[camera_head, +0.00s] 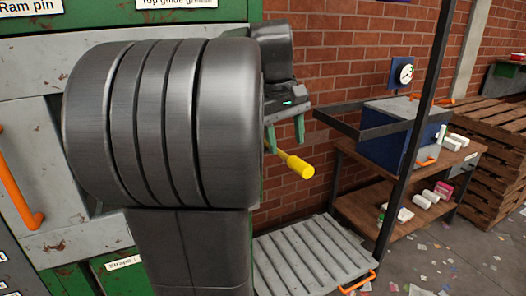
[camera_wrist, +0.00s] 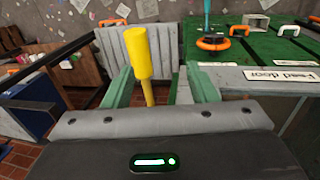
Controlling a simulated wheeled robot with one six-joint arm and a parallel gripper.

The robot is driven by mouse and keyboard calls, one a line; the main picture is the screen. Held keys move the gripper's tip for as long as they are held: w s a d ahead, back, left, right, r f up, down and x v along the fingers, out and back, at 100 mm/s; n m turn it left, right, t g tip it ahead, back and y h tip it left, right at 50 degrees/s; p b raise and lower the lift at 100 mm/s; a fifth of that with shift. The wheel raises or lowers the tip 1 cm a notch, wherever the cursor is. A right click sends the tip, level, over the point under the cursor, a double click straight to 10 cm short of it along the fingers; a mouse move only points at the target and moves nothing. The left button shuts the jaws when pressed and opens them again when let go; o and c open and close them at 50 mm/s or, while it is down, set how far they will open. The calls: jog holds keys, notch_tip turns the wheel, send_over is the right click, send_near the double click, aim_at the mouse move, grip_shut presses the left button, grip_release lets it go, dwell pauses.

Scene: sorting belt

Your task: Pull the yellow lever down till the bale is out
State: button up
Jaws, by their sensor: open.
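The yellow lever (camera_head: 297,165) sticks out from the side of the green machine (camera_head: 130,285) and slopes down to the right in the head view. Its inner end is hidden behind my arm. My gripper (camera_head: 285,135) is open just above the lever, with its two green fingers pointing down. In the wrist view the lever (camera_wrist: 138,55) shows between the fingers of my gripper (camera_wrist: 160,80), nearer the left one. I cannot tell whether either finger touches it. No bale is in sight.
A grey slatted platform (camera_head: 312,257) with an orange handle lies low beside the machine. A dark post (camera_head: 415,120) stands to the right, before a wooden bench (camera_head: 440,170) with a blue box (camera_head: 385,150). Pallets (camera_head: 490,130) are stacked at the far right.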

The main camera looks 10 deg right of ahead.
send_near(299, 161)
jog(key=f, duration=0.3)
jog(key=d+f, duration=0.1)
jog(key=f, duration=0.6)
jog(key=shift+w+d+p, duration=0.15)
jog(key=shift+d+p, duration=0.25)
